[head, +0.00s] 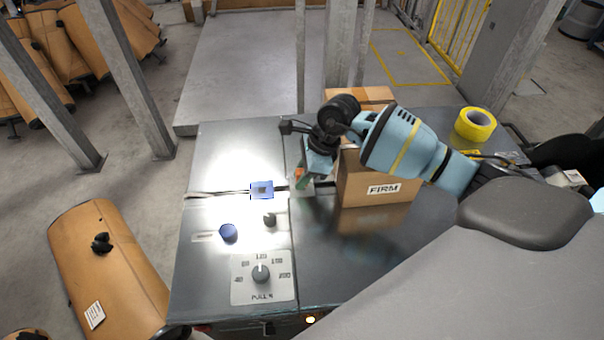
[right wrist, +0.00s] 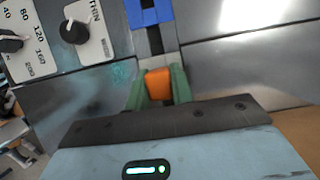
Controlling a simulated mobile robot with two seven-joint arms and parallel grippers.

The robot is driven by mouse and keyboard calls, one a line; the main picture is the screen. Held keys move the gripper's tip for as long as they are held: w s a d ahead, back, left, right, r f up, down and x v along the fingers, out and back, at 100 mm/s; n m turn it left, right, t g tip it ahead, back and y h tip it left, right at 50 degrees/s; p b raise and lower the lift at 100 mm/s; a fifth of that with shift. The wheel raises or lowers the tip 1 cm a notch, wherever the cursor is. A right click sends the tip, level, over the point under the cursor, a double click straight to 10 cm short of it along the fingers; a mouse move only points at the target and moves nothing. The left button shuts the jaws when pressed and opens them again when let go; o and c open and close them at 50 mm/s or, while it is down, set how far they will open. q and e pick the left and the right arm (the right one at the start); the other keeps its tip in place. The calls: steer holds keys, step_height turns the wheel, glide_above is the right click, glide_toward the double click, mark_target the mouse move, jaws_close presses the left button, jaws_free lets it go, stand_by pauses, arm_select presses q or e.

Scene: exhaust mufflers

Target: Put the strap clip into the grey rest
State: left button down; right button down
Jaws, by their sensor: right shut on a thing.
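My right gripper (head: 302,178) is low over the table, to the right of a blue block. In the right wrist view its green fingers (right wrist: 158,88) are shut on an orange piece (right wrist: 158,82), which looks like the strap clip. A dark strip (right wrist: 155,42) lies between the orange piece and the blue block (right wrist: 150,12). In the head view the blue block (head: 262,190) sits at the end of a pale strap (head: 220,195) crossing the table. I cannot single out the grey rest with certainty. My left gripper is not in view.
A cardboard box (head: 370,190) marked FIRM stands right of the gripper, close to my arm. A yellow tape roll (head: 475,124) lies farther right. The table's back left is clear.

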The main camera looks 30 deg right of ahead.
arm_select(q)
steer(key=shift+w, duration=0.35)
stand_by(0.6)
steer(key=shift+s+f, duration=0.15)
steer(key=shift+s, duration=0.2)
arm_select(e)
steer(key=shift+f, duration=0.15)
arm_select(q)
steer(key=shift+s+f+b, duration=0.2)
steer(key=shift+b, duration=0.1)
arm_select(e)
steer(key=shift+f, duration=0.3)
steer(key=c, duration=1.1)
jaws_free()
steer(key=shift+c, duration=0.2)
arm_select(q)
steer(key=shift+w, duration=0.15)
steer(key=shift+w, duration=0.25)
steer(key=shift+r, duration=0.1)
